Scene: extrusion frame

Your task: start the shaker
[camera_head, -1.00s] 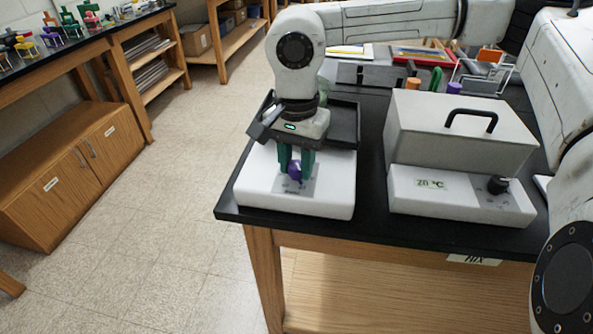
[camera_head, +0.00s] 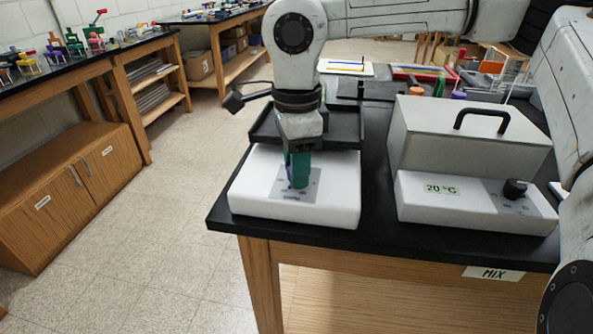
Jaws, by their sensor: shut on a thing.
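The shaker (camera_head: 250,195) is a low white box with a black tray (camera_head: 348,132) on top, at the front left corner of the black bench. A grey control panel (camera_head: 312,186) is on its front. Only a thin edge of the knob shows beside the fingers; the rest is hidden, as are most of the panel markings. My wrist hides part of the tray.
To the right stands a white device with a grey lid (camera_head: 460,140), a black handle, a black knob (camera_head: 515,188) and a "20 °C" label. A "MIX" label (camera_head: 492,273) is on the bench edge. Coloured items lie behind. The floor at left is clear.

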